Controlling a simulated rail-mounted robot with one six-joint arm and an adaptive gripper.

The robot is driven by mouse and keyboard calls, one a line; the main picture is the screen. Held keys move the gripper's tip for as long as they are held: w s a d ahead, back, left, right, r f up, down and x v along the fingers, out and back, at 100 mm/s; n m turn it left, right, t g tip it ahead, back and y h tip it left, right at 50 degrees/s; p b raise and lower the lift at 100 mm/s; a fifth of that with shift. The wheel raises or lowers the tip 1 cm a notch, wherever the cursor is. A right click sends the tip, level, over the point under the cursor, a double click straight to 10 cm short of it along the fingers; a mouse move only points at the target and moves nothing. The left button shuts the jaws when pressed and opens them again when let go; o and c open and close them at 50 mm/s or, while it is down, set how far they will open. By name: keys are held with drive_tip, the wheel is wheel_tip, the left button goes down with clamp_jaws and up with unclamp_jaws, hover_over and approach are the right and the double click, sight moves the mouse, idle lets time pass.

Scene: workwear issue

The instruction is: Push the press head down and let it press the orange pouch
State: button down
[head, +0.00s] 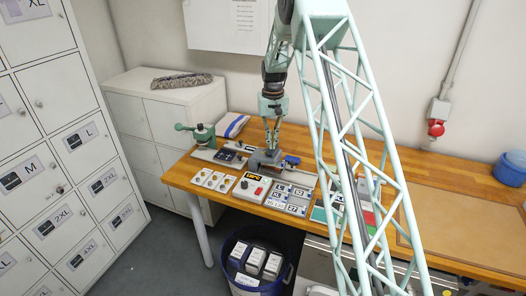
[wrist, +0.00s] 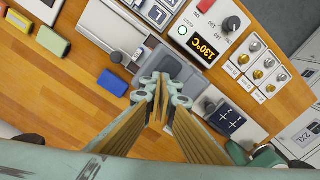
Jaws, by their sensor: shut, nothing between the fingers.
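My gripper (head: 271,146) points down over a grey press-like block (head: 258,163) on the wooden bench. In the wrist view my gripper (wrist: 160,88) has its fingers together and empty, with the tips over the grey block (wrist: 172,62). I take this block for the press head, and I cannot tell whether the fingertips touch it. A pale flat plate (wrist: 112,28) lies beside it. I cannot make out the orange pouch in either view; it may be hidden under the block or the fingers.
A control box (head: 252,187) beside the block reads 130°C. Blue (wrist: 112,83), green (wrist: 52,40) and yellow (wrist: 18,19) blocks lie on the wood. A green-handled device (head: 203,136) stands at the bench's left end. Labelled panels (head: 290,198) line the front.

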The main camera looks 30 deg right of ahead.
drive_tip(key=shift+s+d+f+b, duration=0.15)
drive_tip(key=shift+f+b, duration=0.05)
drive_tip(key=shift+f, duration=0.15)
drive_tip(key=shift+s+d+f+b, duration=0.1)
drive_tip(key=shift+s+f+b, duration=0.05)
drive_tip(key=shift+f, duration=0.2)
drive_tip(key=shift+r, duration=0.15)
idle(0.5)
wheel_tip(320, 180, up, 13)
drive_tip(key=p, duration=0.4)
drive_tip(key=shift+p, duration=0.4)
idle(1.8)
idle(0.6)
